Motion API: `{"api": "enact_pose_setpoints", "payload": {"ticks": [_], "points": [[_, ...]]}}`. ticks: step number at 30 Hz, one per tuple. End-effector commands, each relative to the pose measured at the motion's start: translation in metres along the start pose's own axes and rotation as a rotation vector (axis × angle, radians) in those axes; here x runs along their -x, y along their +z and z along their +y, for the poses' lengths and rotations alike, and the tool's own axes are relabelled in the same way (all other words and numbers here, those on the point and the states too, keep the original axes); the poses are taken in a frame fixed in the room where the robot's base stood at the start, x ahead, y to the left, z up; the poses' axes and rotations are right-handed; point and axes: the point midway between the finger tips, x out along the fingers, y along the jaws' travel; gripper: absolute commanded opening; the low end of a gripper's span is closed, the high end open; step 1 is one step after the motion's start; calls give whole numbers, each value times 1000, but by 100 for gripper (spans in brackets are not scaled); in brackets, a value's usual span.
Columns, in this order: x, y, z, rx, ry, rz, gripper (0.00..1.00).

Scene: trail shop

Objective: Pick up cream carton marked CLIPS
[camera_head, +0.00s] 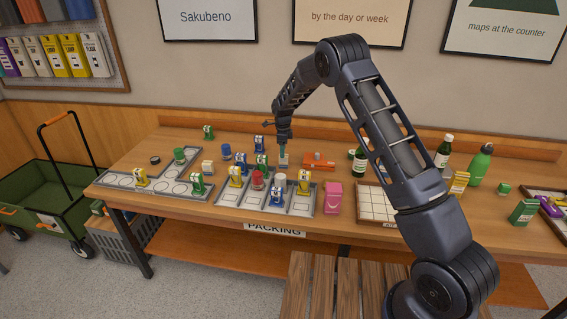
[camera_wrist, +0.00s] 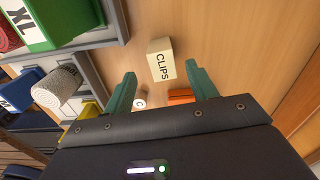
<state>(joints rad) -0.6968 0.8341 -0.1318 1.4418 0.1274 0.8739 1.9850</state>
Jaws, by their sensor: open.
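The cream carton marked CLIPS (camera_wrist: 160,62) stands on the wooden table in the wrist view, its dark lettering facing me. My gripper (camera_wrist: 160,88) is open, with one green finger on either side below the carton in the picture. The carton lies ahead of the gap between the fingertips, and nothing is gripped. In the head view my gripper (camera_head: 283,160) hangs low over the back middle of the table. There the carton cannot be made out clearly near the gripper.
In the wrist view, a green XL box (camera_wrist: 45,22) and a rolled grey item (camera_wrist: 57,87) sit in trays at left. An orange item (camera_wrist: 181,96) is near the right finger.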

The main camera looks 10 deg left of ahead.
Motion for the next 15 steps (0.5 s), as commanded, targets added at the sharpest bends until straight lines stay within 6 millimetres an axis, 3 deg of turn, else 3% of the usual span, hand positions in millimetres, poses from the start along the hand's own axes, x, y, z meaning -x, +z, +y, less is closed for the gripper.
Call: {"api": "enact_pose_setpoints", "payload": {"ticks": [8, 15], "points": [[-19, -2, -1, -1, 1, 1, 57], [-51, -3, -3, 1, 2, 0, 57]]}}
